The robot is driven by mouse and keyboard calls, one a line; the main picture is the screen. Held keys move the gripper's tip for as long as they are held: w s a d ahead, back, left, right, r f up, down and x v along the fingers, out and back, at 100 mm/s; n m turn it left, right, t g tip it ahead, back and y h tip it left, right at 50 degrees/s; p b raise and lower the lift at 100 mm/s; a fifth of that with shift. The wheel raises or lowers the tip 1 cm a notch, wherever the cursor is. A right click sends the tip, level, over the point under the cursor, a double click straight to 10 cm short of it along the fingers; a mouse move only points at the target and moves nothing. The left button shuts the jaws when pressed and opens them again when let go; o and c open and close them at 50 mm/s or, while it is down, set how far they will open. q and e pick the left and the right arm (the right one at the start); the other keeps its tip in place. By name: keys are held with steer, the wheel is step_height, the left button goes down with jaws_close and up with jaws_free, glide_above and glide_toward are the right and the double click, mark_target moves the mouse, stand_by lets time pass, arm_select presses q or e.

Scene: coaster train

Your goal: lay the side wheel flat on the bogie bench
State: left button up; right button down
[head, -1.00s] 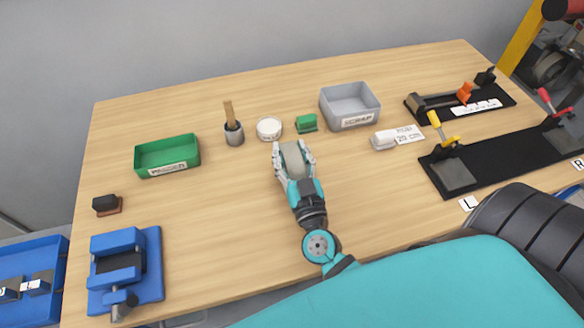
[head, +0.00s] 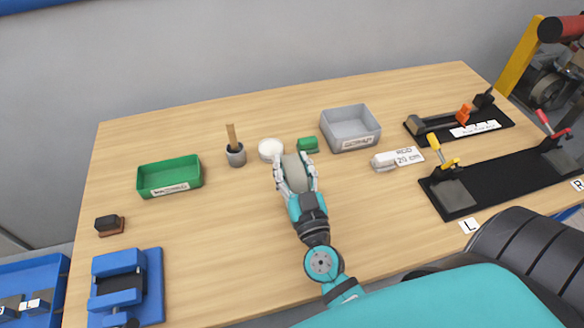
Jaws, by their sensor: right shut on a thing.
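My right gripper (head: 296,180) is shut on a grey-beige wheel (head: 293,172), which shows between its two fingers. The wheel looks tilted up on edge rather than flat. It is over the middle of the wooden bench top (head: 225,245), just in front of a white round tub (head: 270,149). I cannot tell whether the wheel touches the bench. My left gripper is not in view.
Behind the wheel are a brush in a grey cup (head: 236,157), a small green block (head: 308,145) and a grey bin (head: 350,127). A green tray (head: 170,177) and blue vise (head: 126,285) stand left. Black clamp fixtures (head: 500,175) lie right. The bench's front middle is clear.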

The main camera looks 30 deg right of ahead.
steer(key=s+a+r+b, duration=0.1)
steer(key=s+a+b, duration=0.3)
steer(key=s, duration=1)
steer(key=a, duration=0.3)
steer(key=shift+r, duration=0.35)
steer(key=shift+s, duration=0.1)
